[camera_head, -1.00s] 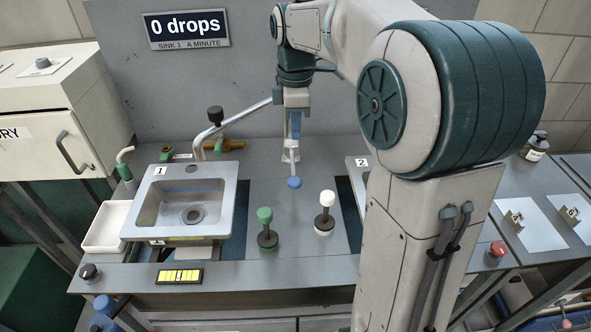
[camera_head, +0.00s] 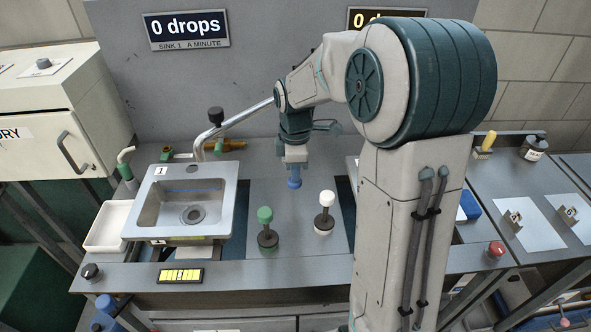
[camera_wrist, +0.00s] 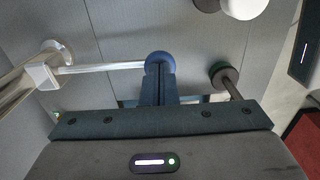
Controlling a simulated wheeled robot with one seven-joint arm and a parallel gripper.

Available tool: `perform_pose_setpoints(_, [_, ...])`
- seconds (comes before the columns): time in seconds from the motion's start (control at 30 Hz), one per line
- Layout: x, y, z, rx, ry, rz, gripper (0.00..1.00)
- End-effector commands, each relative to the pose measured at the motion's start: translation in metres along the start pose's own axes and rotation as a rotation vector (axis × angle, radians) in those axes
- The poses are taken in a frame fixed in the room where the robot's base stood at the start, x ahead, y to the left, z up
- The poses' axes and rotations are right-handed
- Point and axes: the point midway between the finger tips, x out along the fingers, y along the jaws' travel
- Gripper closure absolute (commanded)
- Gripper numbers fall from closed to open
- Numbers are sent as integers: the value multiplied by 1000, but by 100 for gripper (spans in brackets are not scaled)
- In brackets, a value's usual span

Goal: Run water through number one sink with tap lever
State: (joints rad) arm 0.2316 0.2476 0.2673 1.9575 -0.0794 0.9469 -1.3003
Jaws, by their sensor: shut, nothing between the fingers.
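The sign (camera_head: 186,30) above reads 0 drops. A lever with a blue ball knob (camera_head: 294,183) is right of the sink; the wrist view shows the knob (camera_wrist: 160,61) on a pale rod (camera_wrist: 105,67). My gripper (camera_wrist: 159,88) is shut and empty, its fingertips right at the blue knob, touching or nearly so. In the head view my gripper (camera_head: 294,172) hides most of the lever.
A green-knobbed lever (camera_head: 265,216) and a white-knobbed lever (camera_head: 326,199) stand upright in front of my gripper. A white tray (camera_head: 107,226) is left of the sink. My arm partly covers sink 2 and its sign (camera_head: 375,18).

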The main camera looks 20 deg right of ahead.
Motion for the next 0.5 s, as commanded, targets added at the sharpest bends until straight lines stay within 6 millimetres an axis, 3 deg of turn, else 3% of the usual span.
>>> perform_pose_setpoints(0.23, [3,-1,0,0,0,10,100])
perform_pose_setpoints(0.5, [23,-6,0,0,-2,111,100])
